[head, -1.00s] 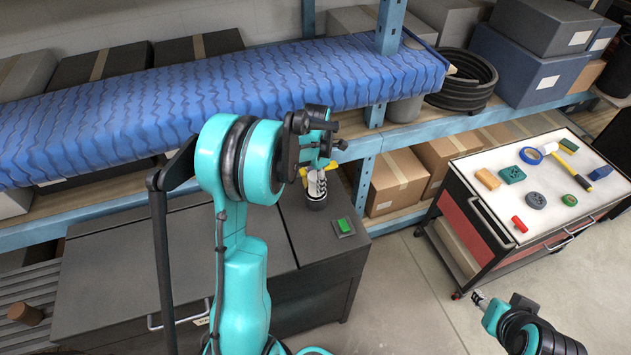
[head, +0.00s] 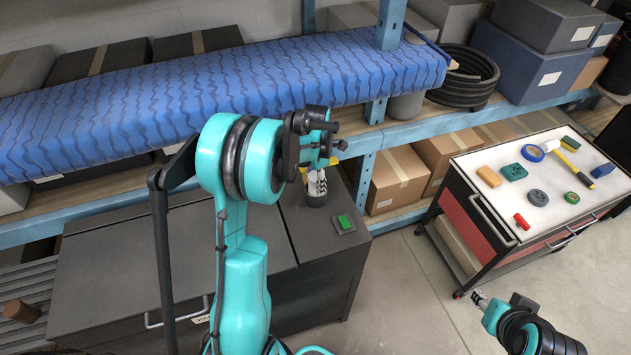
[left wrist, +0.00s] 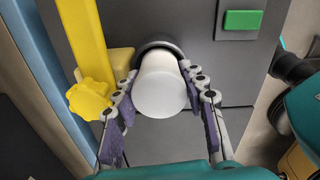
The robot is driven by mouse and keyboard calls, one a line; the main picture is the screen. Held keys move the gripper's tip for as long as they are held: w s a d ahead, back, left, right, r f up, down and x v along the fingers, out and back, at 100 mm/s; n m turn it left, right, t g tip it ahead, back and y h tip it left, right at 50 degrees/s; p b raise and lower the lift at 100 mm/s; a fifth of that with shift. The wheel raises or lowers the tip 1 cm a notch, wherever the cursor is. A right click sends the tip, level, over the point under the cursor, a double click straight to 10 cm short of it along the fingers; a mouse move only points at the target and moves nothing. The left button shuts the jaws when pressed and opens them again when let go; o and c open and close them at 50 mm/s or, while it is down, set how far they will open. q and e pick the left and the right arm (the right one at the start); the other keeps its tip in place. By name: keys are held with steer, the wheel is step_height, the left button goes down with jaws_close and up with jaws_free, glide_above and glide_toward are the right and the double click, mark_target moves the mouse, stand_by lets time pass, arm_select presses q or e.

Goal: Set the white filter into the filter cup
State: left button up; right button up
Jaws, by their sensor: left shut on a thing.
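The white filter (left wrist: 160,86) is a short white cylinder between the fingers of my left gripper (left wrist: 166,112) in the left wrist view. The gripper is shut on its sides. Behind the filter shows the round dark rim of the filter cup (left wrist: 146,49), mostly hidden by the filter. I cannot tell how far the filter is inside it. In the head view my left gripper (head: 317,181) is right at the dark cup (head: 314,197) on the grey cabinet, and the filter is hard to make out. My right gripper (head: 480,298) is at the lower right, small and unclear.
A yellow post with a knob (left wrist: 88,99) stands close left of the gripper. A green button (head: 344,222) is on the cabinet top (head: 280,233). A shelf with a blue cover (head: 220,92) runs behind. A cart (head: 540,190) with small items stands right, with clear floor between.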

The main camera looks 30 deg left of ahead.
arm_select(q)
steer(key=o, duration=1.3)
steer(key=shift+c, duration=0.2)
steer(key=shift+s+r, duration=0.1)
steer(key=shift+c, duration=0.5)
steer(key=shift+r, duration=0.15)
steer(key=shift+c, duration=0.2)
steer(key=shift+a+r+p, duration=0.1)
steer(key=shift+r+p, duration=0.15)
steer(key=shift+p, duration=0.05)
steer(key=shift+c, duration=0.2)
steer(key=shift+o, duration=0.5)
steer(key=shift+r, duration=0.3)
steer(key=o, duration=0.3)
steer(key=shift+r+p, duration=0.35)
steer(key=shift+o, duration=0.2)
steer(key=shift+w+r, duration=0.2)
steer(key=shift+r, duration=0.05)
